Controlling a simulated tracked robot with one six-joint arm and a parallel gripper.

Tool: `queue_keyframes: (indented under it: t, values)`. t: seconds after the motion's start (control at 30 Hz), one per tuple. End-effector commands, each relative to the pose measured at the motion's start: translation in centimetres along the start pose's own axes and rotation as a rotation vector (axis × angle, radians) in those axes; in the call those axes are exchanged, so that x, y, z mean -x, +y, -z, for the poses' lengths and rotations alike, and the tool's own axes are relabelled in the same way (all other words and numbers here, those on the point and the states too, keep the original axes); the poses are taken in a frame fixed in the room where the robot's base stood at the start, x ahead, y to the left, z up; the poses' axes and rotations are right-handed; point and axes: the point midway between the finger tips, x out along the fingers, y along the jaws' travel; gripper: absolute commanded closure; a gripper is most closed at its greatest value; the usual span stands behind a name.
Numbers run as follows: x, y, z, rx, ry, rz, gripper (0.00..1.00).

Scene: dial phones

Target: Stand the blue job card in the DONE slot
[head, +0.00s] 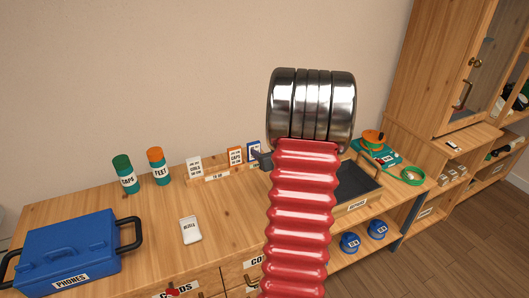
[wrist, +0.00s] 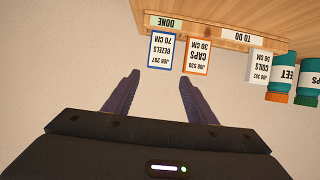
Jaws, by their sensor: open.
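The blue-edged job card (wrist: 161,51), reading BEZELS 70 CM, stands upright in the wooden rack (wrist: 205,28), above the DONE label (wrist: 166,21). In the head view the blue card (head: 253,149) shows at the rack's right part, partly covered by my arm. My gripper (wrist: 160,80) is open and empty in the wrist view. Its fingertips lie either side of the card's line, and no finger visibly touches it. In the head view only a dark bit of my gripper (head: 262,160) shows past my red arm.
The orange-edged CAPS card (wrist: 197,56) stands close beside the blue one. The white COILS card (wrist: 260,66) stands near the TO DO label (wrist: 241,36). Capped bottles (head: 123,174) and a blue PHONES case (head: 68,250) are on the left of the bench. A tray (head: 355,185) is at right.

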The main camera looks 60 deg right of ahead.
Motion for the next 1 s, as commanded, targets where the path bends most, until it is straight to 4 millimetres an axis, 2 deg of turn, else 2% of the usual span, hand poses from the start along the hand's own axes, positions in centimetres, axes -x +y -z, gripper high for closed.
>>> queue_keyframes:
  t: [0.3, 0.47, 0.57, 0.77, 1.0]
  values:
    - [0.0, -0.1, 0.1, 0.001, -0.001, -0.001, 0.49]
    - [0.1, -1.4, 1.2, 0.020, -0.012, -0.009, 0.49]
    - [0.5, -3.3, 2.7, 0.046, -0.031, -0.020, 0.49]
    - [2.2, -8.6, 5.8, 0.101, -0.087, -0.047, 0.49]
    - [5.9, -15.2, 8.2, 0.150, -0.159, -0.057, 0.49]
